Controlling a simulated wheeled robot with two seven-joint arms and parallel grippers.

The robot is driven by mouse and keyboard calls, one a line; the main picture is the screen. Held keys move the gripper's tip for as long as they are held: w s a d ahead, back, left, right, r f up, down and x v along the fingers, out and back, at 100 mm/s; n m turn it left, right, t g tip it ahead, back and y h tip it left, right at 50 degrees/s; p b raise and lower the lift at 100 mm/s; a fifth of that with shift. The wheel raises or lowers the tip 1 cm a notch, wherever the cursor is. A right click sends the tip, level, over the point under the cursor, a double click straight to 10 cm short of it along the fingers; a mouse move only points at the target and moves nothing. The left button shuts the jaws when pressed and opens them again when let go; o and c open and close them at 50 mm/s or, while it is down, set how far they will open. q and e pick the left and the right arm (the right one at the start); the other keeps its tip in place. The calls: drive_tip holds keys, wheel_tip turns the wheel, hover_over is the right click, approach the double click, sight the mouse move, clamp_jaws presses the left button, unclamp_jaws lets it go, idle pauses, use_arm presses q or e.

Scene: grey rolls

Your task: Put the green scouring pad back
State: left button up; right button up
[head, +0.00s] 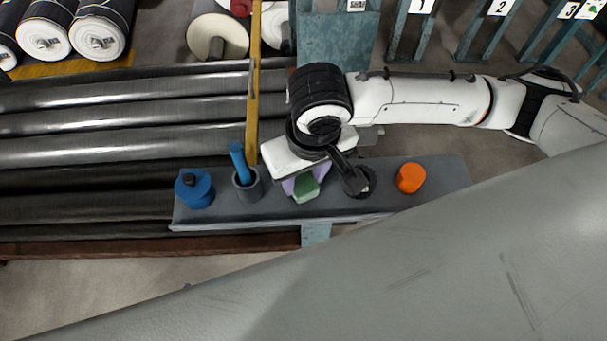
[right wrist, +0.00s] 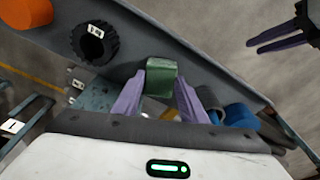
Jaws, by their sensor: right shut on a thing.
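The green scouring pad (head: 306,189) is a small green block above or on the grey shelf (head: 431,186), between a grey cup and a black ring. It also shows in the right wrist view (right wrist: 161,76). My right gripper (head: 302,186) points down with its purple fingers on either side of the pad, shut on it. I cannot tell whether the pad touches the shelf. My left gripper (right wrist: 253,48) shows only in the right wrist view, at the upper right, off the shelf's edge, with its purple fingers apart and empty.
On the shelf stand a blue jar (head: 195,189), a grey cup (head: 248,187) with a blue-handled tool, a black ring (head: 368,182) and an orange cylinder (head: 410,178). Dark rolls (head: 130,149) lie behind at left. A yellow bar (head: 253,110) rises by the cup.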

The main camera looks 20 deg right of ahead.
sight(308, 191)
drive_tip(key=o, duration=0.9)
use_arm(q)
drive_tip(key=shift+w+r, duration=0.3)
drive_tip(key=shift+w, duration=0.15)
drive_tip(key=shift+s+f, duration=0.1)
use_arm(e)
drive_tip(key=shift+r, duration=0.35)
use_arm(q)
drive_tip(key=shift+s+r+p, duration=0.15)
drive_tip(key=shift+r+p, duration=0.7)
drive_tip(key=shift+p, duration=0.05)
use_arm(e)
drive_tip(key=r, duration=0.3)
drive_tip(key=s+r, duration=0.1)
drive_tip(key=r, duration=0.7)
drive_tip(key=shift+s+d+r, duration=0.1)
drive_tip(key=shift+s+r, duration=0.1)
drive_tip(key=shift+s, duration=0.15)
